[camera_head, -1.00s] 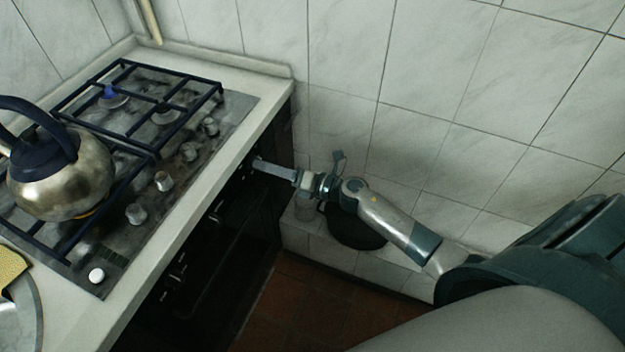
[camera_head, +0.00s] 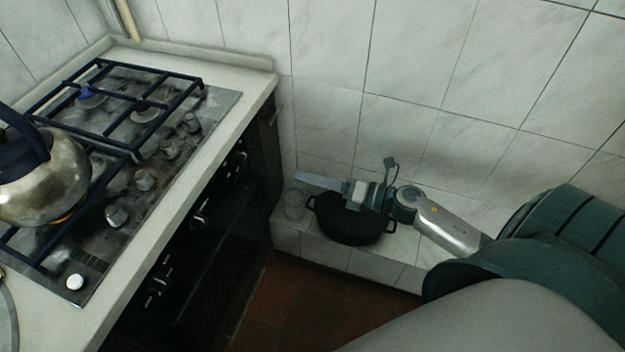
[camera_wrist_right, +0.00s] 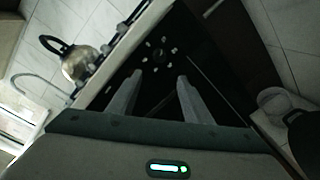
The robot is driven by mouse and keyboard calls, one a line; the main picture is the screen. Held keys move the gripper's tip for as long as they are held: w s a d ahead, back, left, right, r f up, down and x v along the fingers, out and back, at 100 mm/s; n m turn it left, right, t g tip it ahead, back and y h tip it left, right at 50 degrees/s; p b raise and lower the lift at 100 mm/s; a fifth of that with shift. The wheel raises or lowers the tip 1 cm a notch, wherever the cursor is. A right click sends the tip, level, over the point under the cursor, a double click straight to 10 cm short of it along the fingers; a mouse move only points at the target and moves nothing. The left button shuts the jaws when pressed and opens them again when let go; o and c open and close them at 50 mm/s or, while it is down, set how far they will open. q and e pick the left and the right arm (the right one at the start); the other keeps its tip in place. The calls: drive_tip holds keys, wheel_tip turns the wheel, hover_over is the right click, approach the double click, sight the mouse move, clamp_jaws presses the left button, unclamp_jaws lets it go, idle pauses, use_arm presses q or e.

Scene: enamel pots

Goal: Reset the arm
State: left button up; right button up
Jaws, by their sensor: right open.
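My right gripper (camera_head: 312,181) reaches in from the right in the head view, above the tiled ledge and the dark pot, apart from the stove. In the right wrist view its two fingers (camera_wrist_right: 159,98) are spread with nothing between them, in front of the dark stove front (camera_wrist_right: 185,50). My right arm runs from the lower right corner to this gripper. My left gripper shows in neither view.
A black two-handled pot (camera_head: 352,228) stands on a low tiled ledge (camera_head: 306,240), with a clear glass jar (camera_head: 294,203) beside it. A metal kettle (camera_head: 45,180) sits on the gas hob (camera_head: 128,190) at left. The floor (camera_head: 285,315) looks clear.

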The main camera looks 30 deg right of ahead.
drive_tip(key=shift+s+d, duration=0.1)
drive_tip(key=shift+s, duration=0.05)
idle(0.5)
drive_tip(key=s+d+f+m+g+h, duration=0.1)
drive_tip(key=s+f+m+h, duration=0.3)
drive_tip(key=f+m, duration=0.75)
drive_tip(key=s+d+f+m+h, duration=0.15)
drive_tip(key=f+m+h, duration=0.35)
drive_tip(key=f+m, duration=0.7)
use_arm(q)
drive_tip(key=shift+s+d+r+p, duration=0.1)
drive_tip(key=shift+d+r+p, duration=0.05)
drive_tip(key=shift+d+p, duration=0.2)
use_arm(e)
drive_tip(key=s+a+f+m+g, duration=0.3)
drive_tip(key=s+a+f, duration=0.3)
drive_tip(key=s+f, duration=0.3)
drive_tip(key=s+a+f+m+g, duration=0.3)
drive_tip(key=s+a+f, duration=0.4)
drive_tip(key=f, duration=0.5)
drive_tip(key=shift+s+m+g, duration=0.35)
drive_tip(key=shift+s+g, duration=0.45)
drive_tip(key=shift+s, duration=0.45)
